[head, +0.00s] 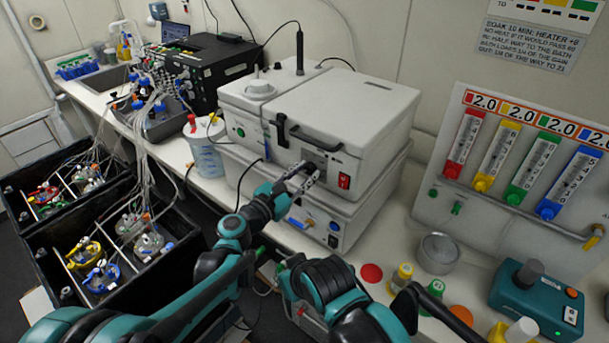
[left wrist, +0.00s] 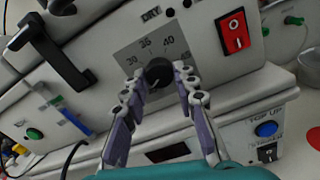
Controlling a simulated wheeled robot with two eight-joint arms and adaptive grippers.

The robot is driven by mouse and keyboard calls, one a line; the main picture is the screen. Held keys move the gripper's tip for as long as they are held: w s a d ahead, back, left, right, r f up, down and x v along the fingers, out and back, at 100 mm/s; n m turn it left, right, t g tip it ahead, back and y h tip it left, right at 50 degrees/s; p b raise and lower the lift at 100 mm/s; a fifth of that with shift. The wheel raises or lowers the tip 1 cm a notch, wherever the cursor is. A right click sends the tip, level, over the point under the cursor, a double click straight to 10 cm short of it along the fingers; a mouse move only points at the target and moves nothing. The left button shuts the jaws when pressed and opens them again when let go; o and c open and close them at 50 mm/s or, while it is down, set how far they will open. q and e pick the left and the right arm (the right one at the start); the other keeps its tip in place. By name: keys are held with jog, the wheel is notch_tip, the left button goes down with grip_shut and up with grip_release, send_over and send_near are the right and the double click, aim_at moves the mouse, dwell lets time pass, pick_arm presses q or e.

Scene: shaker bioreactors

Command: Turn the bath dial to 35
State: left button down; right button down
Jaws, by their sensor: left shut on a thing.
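The bath (head: 345,110) is a white box with a lid and black handle on the bench, and a red switch (head: 344,182) on its front. In the left wrist view, its black round dial (left wrist: 158,72) sits on a grey scale plate (left wrist: 133,57) with 30, 35, 40 and more marks. My left gripper (head: 312,172) reaches the bath's front. In the left wrist view its two fingers (left wrist: 160,76) are shut on the dial, one on each side. The dial's pointer is not clear enough to read.
A second white unit (head: 325,222) with a blue button lies under the bath. A metal dish (head: 438,252), coloured caps and a teal device (head: 540,298) stand to the right. Black crates (head: 110,250) with tubed vessels are at the left. A bucket (head: 205,150) stands left of the bath.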

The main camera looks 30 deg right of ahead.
pick_arm(q)
jog(key=m, duration=0.3)
jog(key=shift+m+b, duration=0.3)
jog(key=m, duration=0.3)
jog(key=shift+w+m, duration=0.1)
jog(key=shift+m, duration=0.2)
jog(key=m, duration=0.3)
jog(key=shift+m+b, duration=0.35)
jog(key=shift+m, duration=0.05)
jog(key=m, duration=0.3)
jog(key=shift+r+m, duration=0.1)
jog(key=shift+m, duration=0.2)
jog(key=m, duration=0.4)
jog(key=shift+m, duration=0.3)
jog(key=shift+m+b, duration=0.35)
jog(key=shift+m, duration=1.85)
